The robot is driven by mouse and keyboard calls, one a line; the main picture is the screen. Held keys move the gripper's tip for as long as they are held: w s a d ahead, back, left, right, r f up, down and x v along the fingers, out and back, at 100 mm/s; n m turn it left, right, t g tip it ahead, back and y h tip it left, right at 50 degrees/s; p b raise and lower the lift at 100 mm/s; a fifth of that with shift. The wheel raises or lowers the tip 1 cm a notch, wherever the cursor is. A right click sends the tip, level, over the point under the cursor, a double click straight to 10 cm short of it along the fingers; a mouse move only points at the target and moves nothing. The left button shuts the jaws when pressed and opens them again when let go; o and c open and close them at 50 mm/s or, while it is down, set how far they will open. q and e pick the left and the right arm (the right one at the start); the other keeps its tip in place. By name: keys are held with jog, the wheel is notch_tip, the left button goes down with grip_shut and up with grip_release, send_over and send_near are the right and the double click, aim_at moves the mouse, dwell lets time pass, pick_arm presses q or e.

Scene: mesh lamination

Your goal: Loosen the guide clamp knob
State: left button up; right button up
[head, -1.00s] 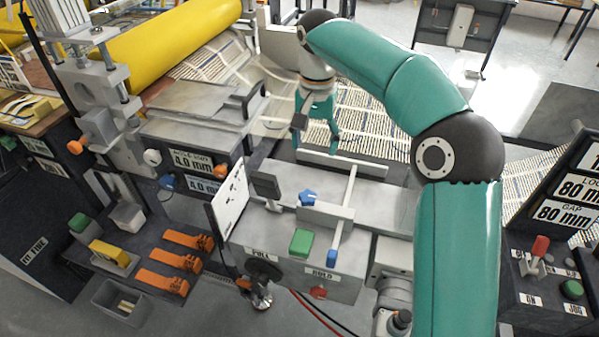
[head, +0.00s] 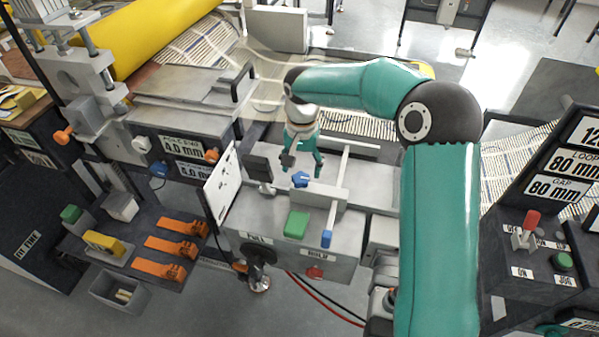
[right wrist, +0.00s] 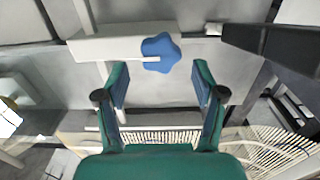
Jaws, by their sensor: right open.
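The guide clamp knob is a blue lobed knob (head: 300,180) on a pale grey guide bar (head: 317,196) on the machine bed. In the right wrist view the knob (right wrist: 160,52) sits ahead of the fingertips, roughly centred between them, on the light bar. My right gripper (head: 303,166) points down just behind the knob in the head view, fingers apart. The fingers also show apart in the right wrist view (right wrist: 160,82), with nothing between them. Whether a finger touches the knob cannot be told. My left gripper is not in view.
A green button (head: 296,224) and a blue-ended rod (head: 327,239) are in front of the knob. A dark block (head: 258,168) and a white panel (head: 222,183) stand left of it. Orange clamps (head: 160,268) lie on the left shelf. A control box (head: 540,262) stands at right.

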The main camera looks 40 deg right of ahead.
aim_at(301, 180)
jog(key=shift+f, duration=1.25)
jog(key=c, duration=1.1)
jog(key=shift+a, duration=0.15)
jog(key=shift+c, duration=0.2)
